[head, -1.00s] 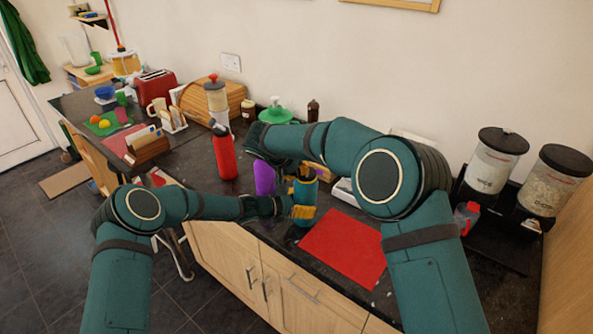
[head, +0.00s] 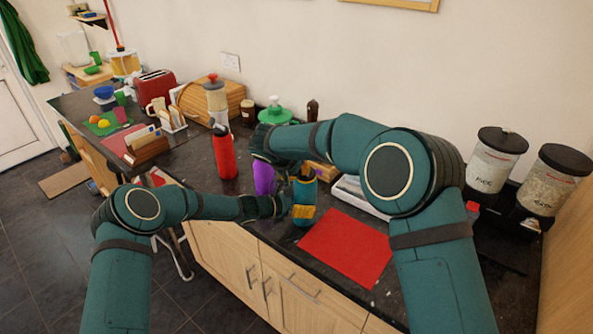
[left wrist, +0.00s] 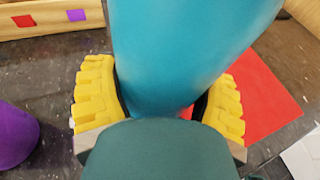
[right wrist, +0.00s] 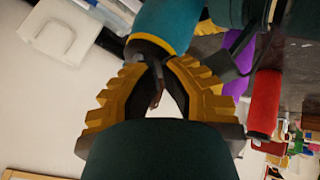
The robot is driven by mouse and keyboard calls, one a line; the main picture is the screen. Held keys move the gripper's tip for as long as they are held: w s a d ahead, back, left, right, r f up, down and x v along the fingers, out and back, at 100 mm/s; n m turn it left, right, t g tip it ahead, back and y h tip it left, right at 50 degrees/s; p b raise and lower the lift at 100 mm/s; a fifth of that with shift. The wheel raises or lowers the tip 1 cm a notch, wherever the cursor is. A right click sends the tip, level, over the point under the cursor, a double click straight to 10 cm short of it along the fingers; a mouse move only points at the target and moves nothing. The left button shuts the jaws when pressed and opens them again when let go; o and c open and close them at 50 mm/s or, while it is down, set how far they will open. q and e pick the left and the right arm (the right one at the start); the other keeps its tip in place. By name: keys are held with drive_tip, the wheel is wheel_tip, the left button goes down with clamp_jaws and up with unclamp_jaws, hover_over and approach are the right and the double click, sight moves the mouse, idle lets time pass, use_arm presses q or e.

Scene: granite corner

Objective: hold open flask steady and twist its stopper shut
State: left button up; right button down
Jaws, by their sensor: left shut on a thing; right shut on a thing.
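The teal flask (head: 304,192) stands upright near the counter's front edge. It fills the upper middle of the left wrist view (left wrist: 180,50) and shows at the top of the right wrist view (right wrist: 168,24). My left gripper (head: 299,210) is shut on its body, with yellow finger pads on both sides (left wrist: 160,105). My right gripper (right wrist: 162,62) is shut at the flask's top, its fingertips converging on a small dark part there, the stopper (right wrist: 150,50). The stopper is mostly hidden by the fingers, so I cannot tell how far it is seated.
A purple object (head: 264,179) and a red bottle (head: 224,155) stand left of the flask. A red mat (head: 345,246) lies to its right, mostly clear. A pale tray-like object (head: 358,195) lies behind the mat. Two dispensers (head: 494,160) stand at the far right.

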drive_tip(key=shift+s+d+n+t+y, duration=0.2)
drive_tip(key=shift+n+y, duration=0.3)
drive_tip(key=shift+n, duration=0.4)
drive_tip(key=shift+s+d+n+t+y, duration=0.2)
drive_tip(key=shift+n+y, duration=0.3)
drive_tip(key=shift+n, duration=0.4)
idle(0.6)
